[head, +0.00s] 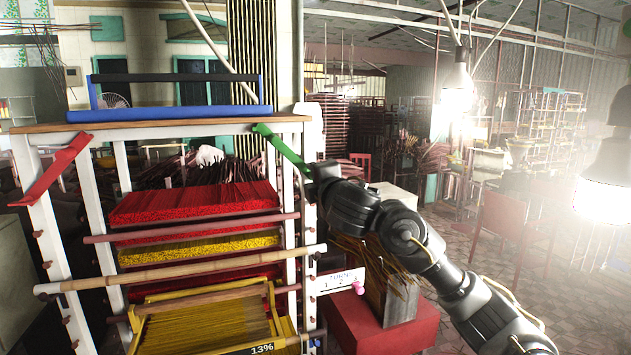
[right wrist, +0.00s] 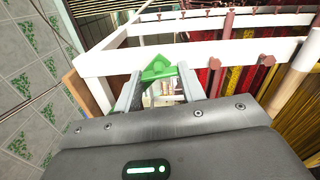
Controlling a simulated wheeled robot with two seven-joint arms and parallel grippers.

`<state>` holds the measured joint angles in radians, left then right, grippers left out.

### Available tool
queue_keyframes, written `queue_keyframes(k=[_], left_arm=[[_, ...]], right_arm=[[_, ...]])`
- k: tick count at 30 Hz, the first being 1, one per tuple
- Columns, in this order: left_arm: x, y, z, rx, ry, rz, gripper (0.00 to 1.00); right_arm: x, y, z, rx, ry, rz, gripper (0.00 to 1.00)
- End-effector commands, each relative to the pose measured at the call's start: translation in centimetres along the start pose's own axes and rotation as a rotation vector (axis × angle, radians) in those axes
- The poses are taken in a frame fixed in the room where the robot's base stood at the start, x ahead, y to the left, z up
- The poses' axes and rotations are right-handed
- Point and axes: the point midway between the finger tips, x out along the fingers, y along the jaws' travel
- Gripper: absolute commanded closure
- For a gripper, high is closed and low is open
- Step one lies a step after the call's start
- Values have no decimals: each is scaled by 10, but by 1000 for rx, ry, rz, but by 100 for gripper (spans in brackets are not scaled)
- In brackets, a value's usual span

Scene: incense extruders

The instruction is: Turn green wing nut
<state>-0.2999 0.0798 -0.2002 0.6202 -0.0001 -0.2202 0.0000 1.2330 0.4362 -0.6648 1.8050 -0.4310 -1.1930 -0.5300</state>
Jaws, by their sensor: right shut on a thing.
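The green wing nut (head: 283,150) is a long bright green bar slanting down to the right at the upper right post of the white rack frame. In the right wrist view the green wing nut (right wrist: 160,68) shows between the two fingers, close to a white beam. My right gripper (head: 318,178) reaches in from the right in the head view, its fingers largely hidden. In the right wrist view my right gripper (right wrist: 158,88) is shut on the green wing nut. My left gripper is not in view.
A red wing bar (head: 55,170) sits on the left post. The rack (head: 110,211) holds red and yellow incense bundles. A bamboo pole (head: 185,270) crosses in front. A "TURNS" card (head: 340,281) with a pink pointer and a yellow tray (head: 278,322) marked 13% are lower down.

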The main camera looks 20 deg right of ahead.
Motion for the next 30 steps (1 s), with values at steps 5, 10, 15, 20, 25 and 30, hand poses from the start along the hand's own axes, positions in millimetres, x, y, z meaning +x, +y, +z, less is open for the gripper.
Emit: queue_keyframes(k=[5, 10, 15, 20, 25, 30], left_arm=[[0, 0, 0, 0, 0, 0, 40], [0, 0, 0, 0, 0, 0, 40], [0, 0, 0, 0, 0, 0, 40], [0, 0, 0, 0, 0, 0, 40], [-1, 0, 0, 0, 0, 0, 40], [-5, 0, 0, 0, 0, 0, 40]], right_arm=[[0, -1, -1, -2, 2, -1, 83], [0, -1, -1, -2, 2, -1, 56], [0, -1, -1, -1, 1, -1, 38], [0, 0, -1, 0, 1, -1, 38], [-5, 0, -2, 0, 4, -1, 38], [-31, 1, -1, 2, 4, 1, 38]])
